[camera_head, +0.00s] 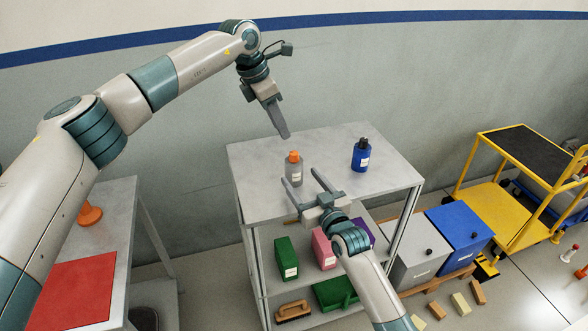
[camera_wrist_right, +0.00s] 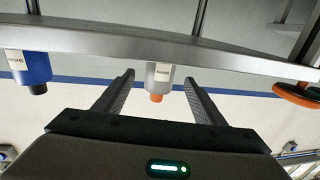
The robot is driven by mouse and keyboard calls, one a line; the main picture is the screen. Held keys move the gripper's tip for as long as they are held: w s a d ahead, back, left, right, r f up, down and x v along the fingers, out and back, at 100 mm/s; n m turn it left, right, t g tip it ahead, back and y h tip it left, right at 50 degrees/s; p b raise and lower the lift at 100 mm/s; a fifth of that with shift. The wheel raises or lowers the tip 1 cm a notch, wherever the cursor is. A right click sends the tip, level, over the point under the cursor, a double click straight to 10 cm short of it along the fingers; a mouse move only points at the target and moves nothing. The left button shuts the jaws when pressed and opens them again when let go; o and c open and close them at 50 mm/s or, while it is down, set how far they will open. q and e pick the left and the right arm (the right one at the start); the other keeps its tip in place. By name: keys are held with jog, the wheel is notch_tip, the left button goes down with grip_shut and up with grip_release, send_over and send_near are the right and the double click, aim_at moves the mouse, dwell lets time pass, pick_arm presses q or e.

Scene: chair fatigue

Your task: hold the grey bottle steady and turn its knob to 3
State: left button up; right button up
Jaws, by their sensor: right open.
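The grey bottle (camera_head: 294,173) with its orange knob (camera_head: 294,155) stands upright on the grey table top, near its left side. In the right wrist view the bottle (camera_wrist_right: 161,75) appears upside down, its orange knob (camera_wrist_right: 156,98) lined up between my right fingers. My right gripper (camera_head: 302,179) is open and empty, its fingers pointing toward the bottle from the front. My left gripper (camera_head: 286,136) hangs above and behind the bottle, pointing down, apart from it; its fingers overlap, so their opening is unclear. The knob's setting is too small to read.
A blue bottle (camera_head: 361,155) with a dark top stands on the same table (camera_head: 258,200), right of the grey one. A side table with a red mat (camera_head: 75,290) stands left.

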aim_at(298, 174)
jog(key=shift+x, duration=2.95)
jog(key=c, duration=1.4)
pick_arm(q)
jog(key=shift+o, duration=1.1)
pick_arm(e)
jog(key=shift+c, duration=0.6)
pick_arm(q)
jog(key=s+d+r+n+t+y, duration=0.2)
jog(key=d+n+y, duration=0.3)
jog(key=n, duration=1.2)
jog(key=shift+s+d, duration=0.2)
jog(key=shift+s, duration=0.4)
jog(key=shift+t, duration=0.3)
